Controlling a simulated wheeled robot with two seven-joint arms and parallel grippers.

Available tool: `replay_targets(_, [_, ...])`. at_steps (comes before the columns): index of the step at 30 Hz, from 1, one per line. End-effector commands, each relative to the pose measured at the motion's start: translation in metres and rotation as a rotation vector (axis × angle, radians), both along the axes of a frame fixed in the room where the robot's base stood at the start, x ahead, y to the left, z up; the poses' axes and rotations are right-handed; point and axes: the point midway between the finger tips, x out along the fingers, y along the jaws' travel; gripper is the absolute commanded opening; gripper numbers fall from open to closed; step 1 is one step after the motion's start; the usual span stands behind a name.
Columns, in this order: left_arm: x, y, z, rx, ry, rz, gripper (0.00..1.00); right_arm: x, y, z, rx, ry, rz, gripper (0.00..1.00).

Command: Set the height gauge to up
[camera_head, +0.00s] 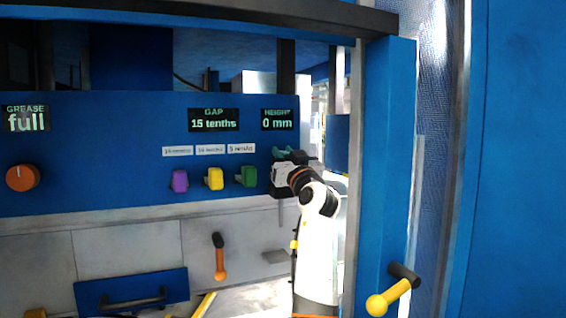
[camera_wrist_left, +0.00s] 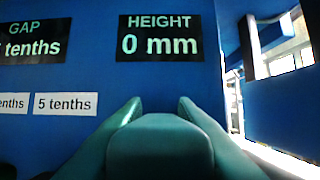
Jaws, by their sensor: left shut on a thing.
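The height display (camera_head: 280,119) on the blue panel reads "0 mm". It also shows in the left wrist view (camera_wrist_left: 160,37). My left gripper (camera_head: 288,156) is at the panel just below this display and is shut on a teal piece. In the left wrist view a rounded teal block (camera_wrist_left: 160,148) fills the space between the teal fingers of my left gripper (camera_wrist_left: 160,112). The gripper hides much of this piece and its mount in the head view. My right gripper is not in view.
Purple (camera_head: 180,181), yellow (camera_head: 215,179) and green (camera_head: 248,176) knobs sit left of my gripper, under the gap display (camera_head: 213,120) reading "15 tenths". An orange dial (camera_head: 22,178) is far left. A blue post (camera_head: 388,170) stands close right of my arm.

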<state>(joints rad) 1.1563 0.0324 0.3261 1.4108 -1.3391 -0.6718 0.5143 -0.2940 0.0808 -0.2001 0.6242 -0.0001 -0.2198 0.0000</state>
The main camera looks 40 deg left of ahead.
Motion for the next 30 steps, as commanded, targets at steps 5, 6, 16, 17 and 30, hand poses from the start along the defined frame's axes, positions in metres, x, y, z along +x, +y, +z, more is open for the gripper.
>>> replay_targets(5, [-0.003, -0.001, 0.008, 0.011, -0.011, 0.0, 0.32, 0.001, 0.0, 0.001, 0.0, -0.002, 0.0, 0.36])
replay_targets(6, [-0.003, 0.0, 0.008, 0.01, -0.01, 0.0, 0.38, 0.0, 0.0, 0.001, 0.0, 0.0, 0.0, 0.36])
replay_targets(16, [-0.002, -0.001, 0.004, 0.007, -0.006, 0.0, 0.47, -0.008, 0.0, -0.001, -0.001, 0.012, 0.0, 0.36])
replay_targets(17, [-0.002, -0.002, 0.002, 0.007, -0.006, -0.001, 0.47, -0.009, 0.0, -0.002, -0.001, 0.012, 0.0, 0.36])
replay_targets(30, [-0.028, -0.054, -0.024, 0.008, -0.008, -0.002, 0.47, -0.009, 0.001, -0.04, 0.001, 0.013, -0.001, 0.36])
